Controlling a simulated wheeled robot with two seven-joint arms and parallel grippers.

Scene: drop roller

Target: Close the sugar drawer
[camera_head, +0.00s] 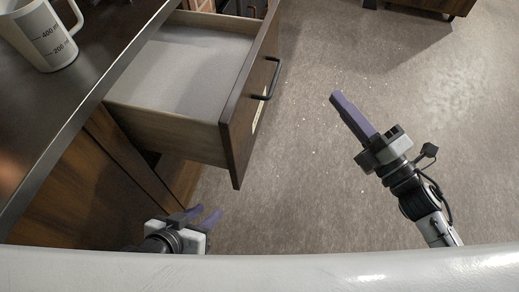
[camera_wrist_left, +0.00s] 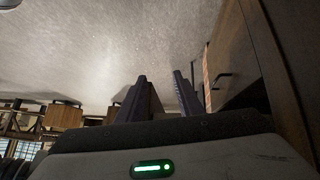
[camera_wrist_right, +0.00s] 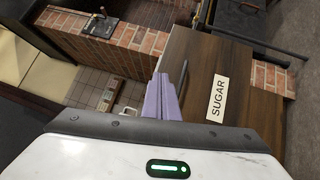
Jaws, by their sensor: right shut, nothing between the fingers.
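The sugar drawer stands pulled out of the cabinet in the head view, its pale grey inside empty where I see it. Its dark wood front (camera_head: 240,125) carries a black handle (camera_head: 271,80) and a label seen nearly edge-on. In the right wrist view the drawer front (camera_wrist_right: 195,60) shows a white SUGAR label (camera_wrist_right: 217,98). My right gripper (camera_head: 336,97) is shut and empty, out in front of the drawer and apart from it. My left gripper (camera_head: 207,213) is open and empty, low beside the cabinet and nearer to me than the drawer; its parted fingers show in the left wrist view (camera_wrist_left: 160,82).
A dark countertop (camera_head: 75,105) runs above the cabinet at left, with a white measuring mug (camera_head: 45,35) on it. The speckled floor (camera_head: 300,190) in front of the drawer is clear. A wooden piece of furniture (camera_head: 435,5) stands at the far top right.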

